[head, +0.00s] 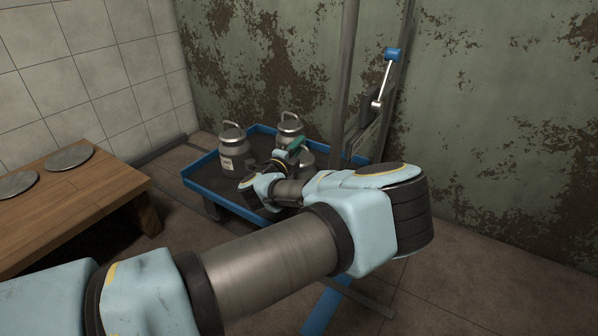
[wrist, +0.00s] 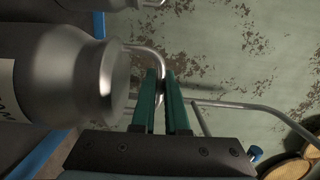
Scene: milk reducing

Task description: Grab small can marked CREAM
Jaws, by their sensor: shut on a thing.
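A small grey metal can (wrist: 80,75) fills the left of the wrist view, lying sideways in that picture. Its pale label is cut off by the frame edge, with only what look like the last letters "AM" showing. Its wire handle (wrist: 158,58) loops between the green fingers of my gripper (wrist: 160,80). The gripper is shut on this handle. In the head view my gripper (head: 296,146) is over the blue-rimmed cart, at a can (head: 307,158) mostly hidden behind my wrist. I cannot tell whether that can is touching the cart.
The cart (head: 197,184) also bears a labelled can (head: 235,153) at left and another can (head: 290,128) behind. A pole (head: 347,70) and a blue-knobbed lever (head: 391,55) stand behind to the right. A wooden table (head: 75,195) with two round lids is at left.

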